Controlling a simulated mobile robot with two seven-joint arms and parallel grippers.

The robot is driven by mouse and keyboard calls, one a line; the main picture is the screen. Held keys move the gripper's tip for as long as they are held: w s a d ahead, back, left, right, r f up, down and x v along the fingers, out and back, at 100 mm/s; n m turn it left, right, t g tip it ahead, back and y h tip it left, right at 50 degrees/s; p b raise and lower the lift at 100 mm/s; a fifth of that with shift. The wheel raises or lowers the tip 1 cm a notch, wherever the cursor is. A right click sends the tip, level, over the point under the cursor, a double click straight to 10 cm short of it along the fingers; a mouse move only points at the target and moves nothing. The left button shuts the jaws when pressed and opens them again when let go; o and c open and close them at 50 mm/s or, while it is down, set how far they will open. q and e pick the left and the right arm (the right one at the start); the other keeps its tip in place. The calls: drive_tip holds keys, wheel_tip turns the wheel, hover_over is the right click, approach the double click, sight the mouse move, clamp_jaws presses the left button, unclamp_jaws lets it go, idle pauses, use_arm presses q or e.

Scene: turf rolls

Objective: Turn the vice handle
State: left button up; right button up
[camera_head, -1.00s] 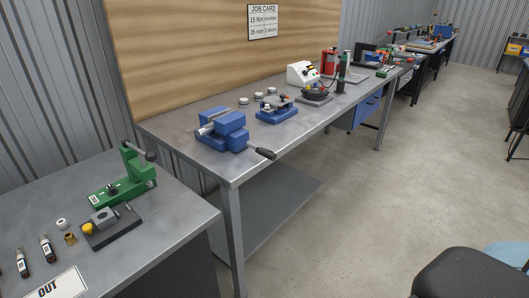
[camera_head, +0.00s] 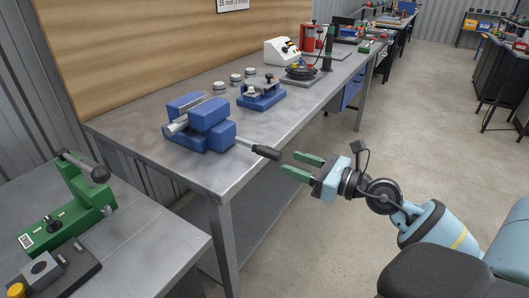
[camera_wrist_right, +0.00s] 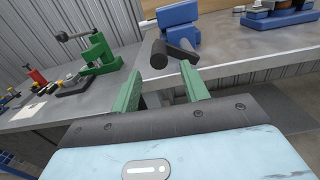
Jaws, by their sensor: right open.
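The blue vice (camera_head: 205,122) sits on the near end of the grey metal bench. Its handle (camera_head: 262,150) is a thin bar with a black grip that sticks out past the bench's front edge. My right gripper (camera_head: 296,164) is open and empty, with green fingers just to the right of the handle's black end, apart from it. In the right wrist view the handle's black end (camera_wrist_right: 159,56) shows ahead of the gap between the green fingers (camera_wrist_right: 160,82), with the vice (camera_wrist_right: 179,20) behind it. My left gripper is not in view.
A blue fixture (camera_head: 262,94), small round pucks (camera_head: 220,87) and a white device (camera_head: 288,51) stand further along the bench (camera_head: 200,172). A green press (camera_head: 68,203) stands on the left table. Open floor lies right of the bench.

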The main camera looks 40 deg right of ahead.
sight(270, 154)
drive_tip(key=shift+s+r, duration=0.1)
drive_tip(key=p+x, duration=0.1)
drive_tip(key=x, duration=0.5)
drive_tip(key=shift+p+x, duration=0.3)
drive_tip(key=shift+x, duration=0.6)
clamp_jaws()
